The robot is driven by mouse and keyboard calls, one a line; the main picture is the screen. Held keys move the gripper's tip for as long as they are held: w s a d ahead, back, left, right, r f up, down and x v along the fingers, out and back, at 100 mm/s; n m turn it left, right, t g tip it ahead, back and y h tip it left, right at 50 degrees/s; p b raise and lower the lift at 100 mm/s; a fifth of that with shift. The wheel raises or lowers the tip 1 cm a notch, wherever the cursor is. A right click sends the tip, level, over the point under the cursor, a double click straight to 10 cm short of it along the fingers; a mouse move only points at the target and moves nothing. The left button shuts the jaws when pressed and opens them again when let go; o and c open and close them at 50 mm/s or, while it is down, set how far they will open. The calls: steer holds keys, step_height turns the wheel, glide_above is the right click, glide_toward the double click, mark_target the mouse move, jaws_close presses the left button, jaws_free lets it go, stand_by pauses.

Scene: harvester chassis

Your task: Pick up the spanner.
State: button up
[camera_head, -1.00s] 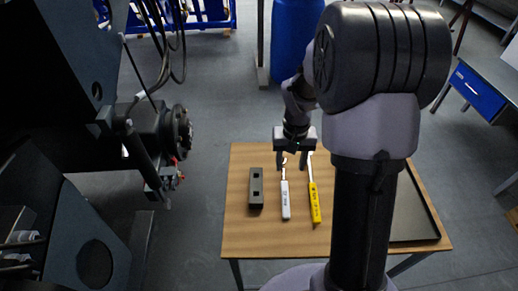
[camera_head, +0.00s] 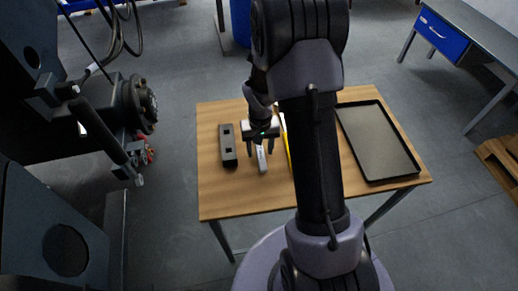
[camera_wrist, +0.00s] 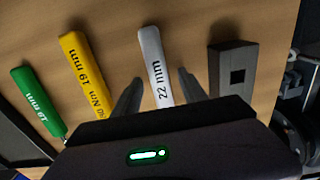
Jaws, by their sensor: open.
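Several handled tools lie on the wooden table. The white-handled one (camera_wrist: 153,60), marked 22 mm, lies between the fingers of my gripper (camera_wrist: 160,76) in the wrist view. It also shows in the head view (camera_head: 262,160), below my gripper (camera_head: 262,149). The fingers are open, one on each side of the white handle; I cannot tell whether they touch it. A yellow-handled tool (camera_wrist: 82,66), marked 19 mm and Nm, and a green-handled tool (camera_wrist: 38,97), marked 19 mm, lie to the left in the wrist view. My gripper's body hides the tools' far ends there.
A dark block with square holes (camera_head: 228,146) lies left of the white handle on the table (camera_head: 225,203). A black tray (camera_head: 380,145) is at the table's right. Dark machinery (camera_head: 60,130) stands at the left. My arm hides part of the table.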

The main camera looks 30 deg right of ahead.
steer(key=shift+r, duration=0.1)
jaws_close()
stand_by(1.2)
